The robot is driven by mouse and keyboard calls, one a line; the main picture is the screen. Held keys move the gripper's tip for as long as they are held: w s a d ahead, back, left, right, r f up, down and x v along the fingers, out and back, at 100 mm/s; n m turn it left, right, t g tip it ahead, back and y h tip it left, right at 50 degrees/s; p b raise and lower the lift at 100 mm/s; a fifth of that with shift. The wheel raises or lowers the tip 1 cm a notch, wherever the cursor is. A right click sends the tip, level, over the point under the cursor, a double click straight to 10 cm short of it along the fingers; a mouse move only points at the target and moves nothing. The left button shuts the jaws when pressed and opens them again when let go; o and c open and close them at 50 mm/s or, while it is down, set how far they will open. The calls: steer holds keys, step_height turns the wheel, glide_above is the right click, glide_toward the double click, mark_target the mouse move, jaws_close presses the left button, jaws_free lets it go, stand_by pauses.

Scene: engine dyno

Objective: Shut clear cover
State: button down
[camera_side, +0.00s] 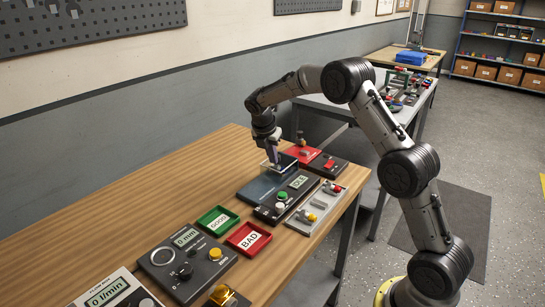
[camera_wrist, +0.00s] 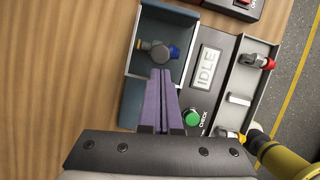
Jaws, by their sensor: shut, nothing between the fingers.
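My gripper (camera_side: 272,158) is shut and empty, pointing down over the far part of the blue-grey tester in the side view. In the wrist view its purple fingers (camera_wrist: 161,72) lie together at the near edge of an open-looking recess. The recess (camera_wrist: 140,68) has a pale rim and holds a small grey fitting with a blue end (camera_wrist: 158,48). The clear cover is hard to make out; a thin pale edge (camera_side: 283,165) shows beside the fingers in the side view. I cannot tell its exact angle or whether the fingers touch it.
The tester panel has an IDLE display (camera_wrist: 207,68) and a green CHECK button (camera_wrist: 191,117). A grey tray (camera_wrist: 240,98) with fittings lies to its right. Green GOOD (camera_side: 217,220) and red BAD (camera_side: 249,238) trays stand nearer on the wooden bench. Bench left of the tester is clear.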

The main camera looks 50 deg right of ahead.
steer(key=a, duration=0.3)
steer(key=shift+s+a+r, duration=0.1)
steer(key=shift+s+a, duration=0.15)
steer(key=shift+a, duration=0.05)
steer(key=s+a+r+t, duration=0.1)
steer(key=s+a+r, duration=0.15)
steer(key=r, duration=0.65)
steer(key=s+a+r+t, duration=0.1)
steer(key=s+a+r, duration=0.15)
steer(key=r, duration=0.75)
steer(key=s+a+r+m+t+y, duration=0.1)
steer(key=s+a+r+m, duration=0.15)
steer(key=s, duration=0.35)
steer(key=s+a+r+m+t, duration=0.1)
steer(key=s+a+r, duration=0.15)
steer(key=s, duration=0.35)
steer(key=s+a+f+m+y, duration=0.1)
steer(key=s+a+f+m, duration=0.1)
steer(key=s+m, duration=0.3)
steer(key=s+a+f+m+y, duration=0.1)
steer(key=s+a+f+m, duration=0.1)
steer(key=s+f+m, duration=0.3)
steer(key=s+a+f+m+t+y, duration=0.1)
steer(key=s+a+f+m, duration=0.1)
steer(key=s+f+m, duration=0.2)
steer(key=s+m, duration=0.2)
steer(key=s, duration=0.2)
steer(key=shift+a+f, duration=0.25)
steer(key=shift+a, duration=0.15)
